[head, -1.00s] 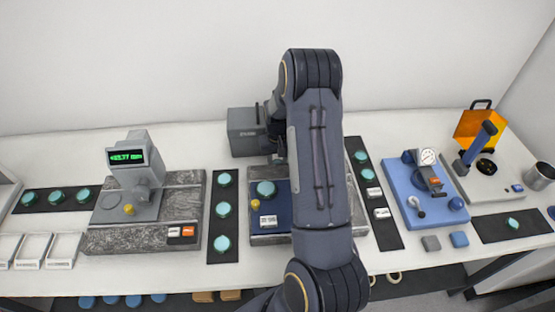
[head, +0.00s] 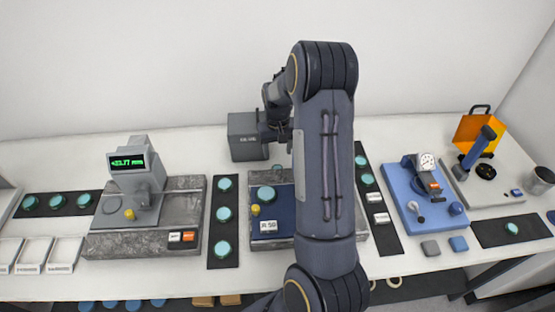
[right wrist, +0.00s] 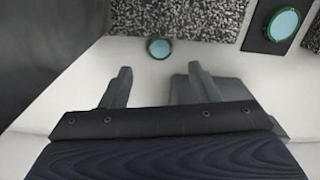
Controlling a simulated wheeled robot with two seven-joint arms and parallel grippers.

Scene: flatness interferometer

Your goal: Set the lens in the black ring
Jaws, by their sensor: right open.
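My right gripper (head: 275,138) is open and empty above the white bench, between the grey box and the middle granite block. A small teal lens with a dark green rim (head: 277,168) lies on the bench just behind that block. In the right wrist view the lens (right wrist: 158,48) lies beyond and between my open fingertips (right wrist: 160,72), apart from them. A black ring (head: 486,172) sits on the pale base at the far right, by the orange panel; it looks empty. My left gripper is not in view.
Other teal lenses lie on black mats (head: 223,184) and one on the middle granite block (head: 284,238). A grey box (head: 246,124) stands behind. A gauge with green readout (head: 133,162) stands left, a blue fixture (head: 415,205) right. My arm hides part of the middle block.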

